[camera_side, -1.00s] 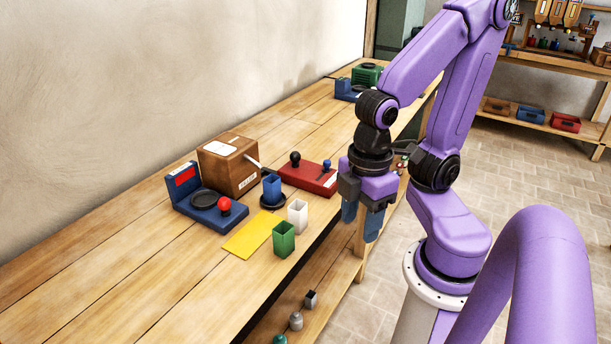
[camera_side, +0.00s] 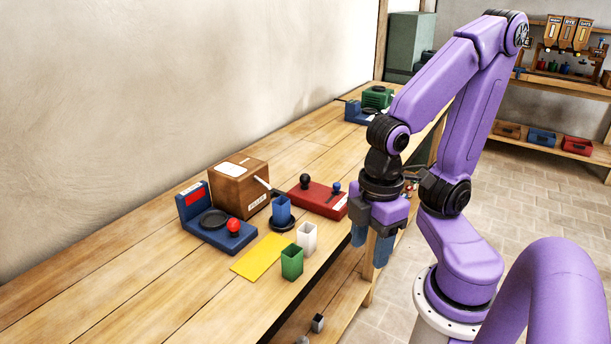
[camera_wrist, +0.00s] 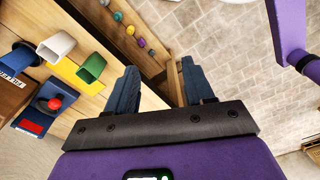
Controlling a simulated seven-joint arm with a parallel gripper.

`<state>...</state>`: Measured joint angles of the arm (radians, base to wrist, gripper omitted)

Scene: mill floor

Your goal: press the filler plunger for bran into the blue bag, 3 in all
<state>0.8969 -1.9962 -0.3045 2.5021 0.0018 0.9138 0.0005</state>
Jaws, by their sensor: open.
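The open-topped blue bag (camera_side: 281,209) stands upright on a round black base, just in front of a brown box (camera_side: 238,190) with a pale spout or lever pointing toward it. The blue bag also shows at the left of the wrist view (camera_wrist: 18,58). Three labelled bins (camera_side: 567,35) hang on the far shelf; I cannot tell which part is the bran plunger. My gripper (camera_side: 370,243) is open and empty, fingers down, off the bench's front edge and right of the bags.
A white bag (camera_side: 306,238) and a green bag (camera_side: 292,262) stand near the bench edge beside a yellow mat (camera_side: 262,258). A blue device (camera_side: 216,232) with a red knob and a red device (camera_side: 318,200) with a black knob flank the area. The left bench is clear.

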